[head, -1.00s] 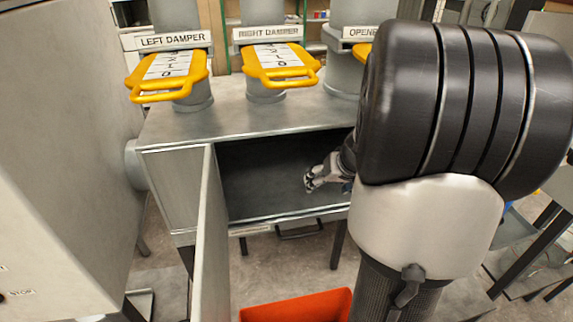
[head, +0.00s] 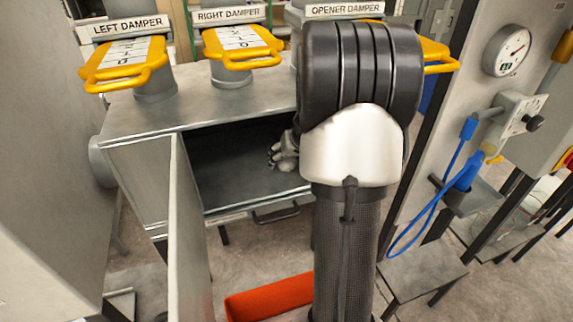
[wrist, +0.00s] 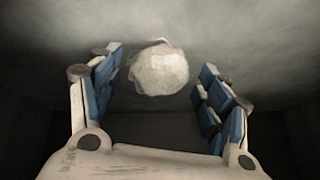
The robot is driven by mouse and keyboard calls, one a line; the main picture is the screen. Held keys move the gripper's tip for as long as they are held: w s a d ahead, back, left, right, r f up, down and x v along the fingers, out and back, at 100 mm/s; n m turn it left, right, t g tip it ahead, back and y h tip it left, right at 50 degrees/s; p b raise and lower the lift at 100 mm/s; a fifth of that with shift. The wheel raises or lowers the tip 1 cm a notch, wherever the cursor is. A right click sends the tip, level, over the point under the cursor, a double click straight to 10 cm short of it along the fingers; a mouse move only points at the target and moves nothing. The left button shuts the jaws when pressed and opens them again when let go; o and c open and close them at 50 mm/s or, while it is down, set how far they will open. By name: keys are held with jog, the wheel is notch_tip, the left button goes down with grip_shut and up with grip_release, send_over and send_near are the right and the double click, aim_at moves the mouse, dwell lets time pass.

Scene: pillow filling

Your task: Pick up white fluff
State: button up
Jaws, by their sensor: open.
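The white fluff is a pale round clump (wrist: 160,70) on the grey surface in the wrist view. It appears between and just beyond my fingertips, with a gap to the finger on each side. My gripper (wrist: 158,66) is open and empty, its blue-padded fingers spread to the left and right of the clump. In the head view my gripper (head: 276,156) is inside the dark open compartment of the grey metal cabinet (head: 150,185). My arm hides the right part of that compartment, and I cannot make out the fluff there.
The cabinet's open door (head: 186,235) stands out to the left of the opening. The yellow left damper handle (head: 125,62) and right damper handle (head: 240,42) are above the cabinet. A red-orange object (head: 268,296) lies below. Blue cables (head: 430,205) hang at the right.

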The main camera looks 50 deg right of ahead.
jog(key=shift+c, duration=0.2)
jog(key=c, duration=0.9)
